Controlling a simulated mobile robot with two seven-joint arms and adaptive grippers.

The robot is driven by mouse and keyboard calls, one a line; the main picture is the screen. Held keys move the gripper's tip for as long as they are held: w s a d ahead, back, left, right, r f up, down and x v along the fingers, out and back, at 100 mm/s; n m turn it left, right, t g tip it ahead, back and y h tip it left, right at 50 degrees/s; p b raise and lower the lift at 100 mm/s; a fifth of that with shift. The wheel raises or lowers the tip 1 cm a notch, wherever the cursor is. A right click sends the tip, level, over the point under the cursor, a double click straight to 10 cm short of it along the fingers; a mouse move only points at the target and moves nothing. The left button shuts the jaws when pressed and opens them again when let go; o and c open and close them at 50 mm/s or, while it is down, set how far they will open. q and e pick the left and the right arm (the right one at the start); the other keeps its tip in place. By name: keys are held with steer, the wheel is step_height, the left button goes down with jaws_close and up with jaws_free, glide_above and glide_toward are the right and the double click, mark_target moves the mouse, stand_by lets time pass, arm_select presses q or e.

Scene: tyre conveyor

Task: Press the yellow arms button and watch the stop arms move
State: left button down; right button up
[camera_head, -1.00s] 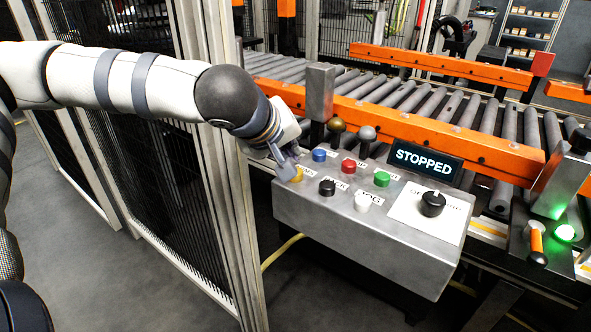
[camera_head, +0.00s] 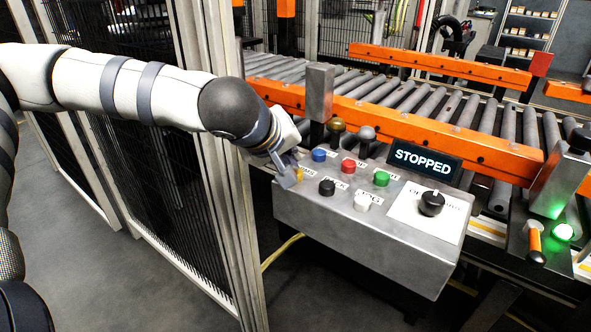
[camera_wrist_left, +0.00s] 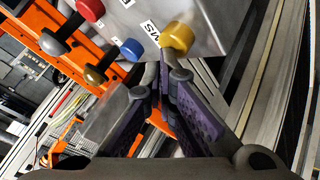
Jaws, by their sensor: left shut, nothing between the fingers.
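The yellow button (camera_head: 300,175) is at the left end of the grey control box (camera_head: 350,225), partly hidden by my left gripper (camera_head: 289,180). In the left wrist view the yellow button (camera_wrist_left: 177,37) shows just beyond the shut fingertips (camera_wrist_left: 164,78), close to them. The fingers are empty, and I cannot tell whether they touch the button. The display (camera_head: 423,162) reads STOPPED. Grey upright posts stand at the conveyor rail, one at the left (camera_head: 319,92) and one at the right (camera_head: 560,185); I cannot tell whether these are stop arms. My right gripper is out of view.
Blue (camera_head: 319,155), red (camera_head: 347,166), green (camera_head: 381,179), black (camera_head: 327,187) and white (camera_head: 362,203) buttons sit near the yellow one. A black rotary knob (camera_head: 431,203) is at the right. A mesh fence (camera_head: 165,160) stands close beside my left arm.

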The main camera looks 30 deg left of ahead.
arm_select(q)
steer(key=shift+f, duration=0.3)
stand_by(0.4)
steer(key=shift+r, duration=3.45)
